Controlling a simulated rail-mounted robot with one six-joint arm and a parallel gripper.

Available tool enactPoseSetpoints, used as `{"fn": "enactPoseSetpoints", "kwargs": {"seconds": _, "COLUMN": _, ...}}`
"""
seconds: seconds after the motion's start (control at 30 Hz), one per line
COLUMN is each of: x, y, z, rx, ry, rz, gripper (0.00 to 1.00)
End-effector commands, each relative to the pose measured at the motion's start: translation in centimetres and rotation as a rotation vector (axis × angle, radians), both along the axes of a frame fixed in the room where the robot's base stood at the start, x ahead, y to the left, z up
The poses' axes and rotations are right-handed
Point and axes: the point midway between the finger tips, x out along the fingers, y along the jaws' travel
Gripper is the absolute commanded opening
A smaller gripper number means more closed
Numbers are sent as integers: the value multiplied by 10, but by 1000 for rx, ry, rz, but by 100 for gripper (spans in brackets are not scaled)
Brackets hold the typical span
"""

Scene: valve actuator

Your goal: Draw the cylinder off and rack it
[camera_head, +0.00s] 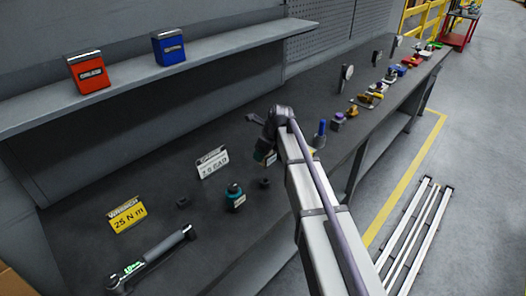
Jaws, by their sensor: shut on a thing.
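My gripper (266,142) is over the bench, near the middle of the view. It is shut on a dark teal part (262,155), which seems to be the cylinder. My wrist and arm partly hide it, and the exact grip and its clearance above the bench are hard to tell. A pale label shows beside it. A similar teal part (235,193) with a pale label stands upright on the bench, lower left of my gripper. I cannot make out a rack for certain.
A white "7.0 BAR" sign (212,163), a yellow "25 N m" sign (127,214) and a wrench (152,259) are on the bench at left. Small dark fittings (183,202) stand nearby. Several coloured parts (370,97) line the bench toward the back right. A shelf (215,48) holds red and blue boxes.

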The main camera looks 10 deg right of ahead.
Motion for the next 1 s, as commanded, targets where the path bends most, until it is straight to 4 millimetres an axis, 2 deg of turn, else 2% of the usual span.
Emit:
{"fn": "enactPoseSetpoints", "kwargs": {"seconds": 0.03, "x": 0, "y": 0, "z": -10, "rx": 0, "ry": 0, "rz": 0, "gripper": 23}}
{"fn": "enactPoseSetpoints", "kwargs": {"seconds": 0.2, "x": 0, "y": 0, "z": -32, "rx": 0, "ry": 0, "rz": 0, "gripper": 23}}
{"fn": "enactPoseSetpoints", "kwargs": {"seconds": 0.4, "x": 0, "y": 0, "z": -49, "rx": 0, "ry": 0, "rz": 0, "gripper": 23}}
{"fn": "enactPoseSetpoints", "kwargs": {"seconds": 1.0, "x": 0, "y": 0, "z": -50, "rx": 0, "ry": 0, "rz": 0, "gripper": 23}}
